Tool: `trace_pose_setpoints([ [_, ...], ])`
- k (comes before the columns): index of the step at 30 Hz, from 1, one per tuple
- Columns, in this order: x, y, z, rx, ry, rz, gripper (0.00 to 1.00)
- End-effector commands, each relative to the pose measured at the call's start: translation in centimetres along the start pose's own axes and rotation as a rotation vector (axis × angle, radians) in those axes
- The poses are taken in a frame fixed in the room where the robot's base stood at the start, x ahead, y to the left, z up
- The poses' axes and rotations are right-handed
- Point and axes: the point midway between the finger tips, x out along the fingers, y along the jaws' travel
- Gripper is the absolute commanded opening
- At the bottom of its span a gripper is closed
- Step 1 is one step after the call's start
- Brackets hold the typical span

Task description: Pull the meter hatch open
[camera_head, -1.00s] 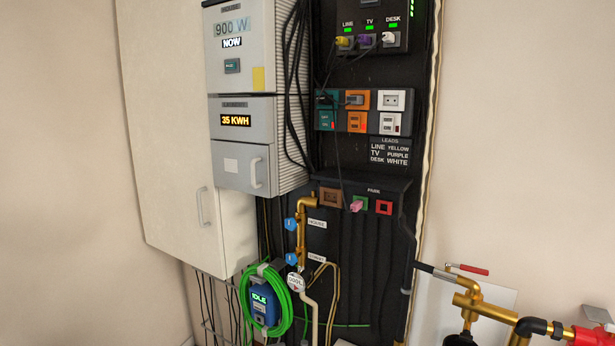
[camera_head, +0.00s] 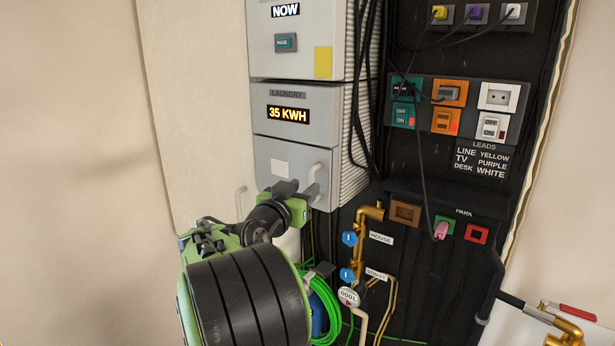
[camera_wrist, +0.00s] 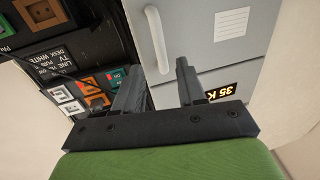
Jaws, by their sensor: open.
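The meter hatch (camera_head: 272,155) is the grey door below the 35 KWH display and looks shut. It carries a pale label and a light vertical bar handle (camera_head: 313,178) near its right edge. My gripper (camera_head: 299,190) is at the hatch's lower right, by the handle, and hides part of it. In the wrist view the hatch (camera_wrist: 195,45) fills the top, with the handle (camera_wrist: 156,40) upright in the picture. My open fingers (camera_wrist: 158,82) stand apart on either side of the handle's near end. I cannot tell whether they touch it.
A tall pale cabinet door (camera_head: 195,110) with its own handle (camera_head: 240,203) is at left. Black cables hang right of the meter box. Brass pipe with blue valves (camera_head: 350,239) and a green hose (camera_head: 323,310) are below. A socket panel (camera_head: 455,108) is at right.

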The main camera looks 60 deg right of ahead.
Motion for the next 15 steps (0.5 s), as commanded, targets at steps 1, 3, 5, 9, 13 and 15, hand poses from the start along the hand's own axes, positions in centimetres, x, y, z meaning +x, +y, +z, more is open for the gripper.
trace_pose_setpoints([
  [1, 1.1, 0.2, -0.3, -0.002, -0.002, 0.005, 0.4],
  [3, 2.2, 0.1, -0.3, -0.002, -0.002, 0.003, 0.4],
  [5, 2.8, 0.0, -0.2, -0.001, -0.002, 0.0, 0.4],
  [9, 3.4, 0.0, 0.0, 0.0, -0.002, -0.001, 0.4],
  [13, 3.4, -0.1, 0.1, 0.0, -0.002, -0.002, 0.4],
  [15, 3.4, -0.1, 0.1, 0.0, -0.002, -0.002, 0.37],
])
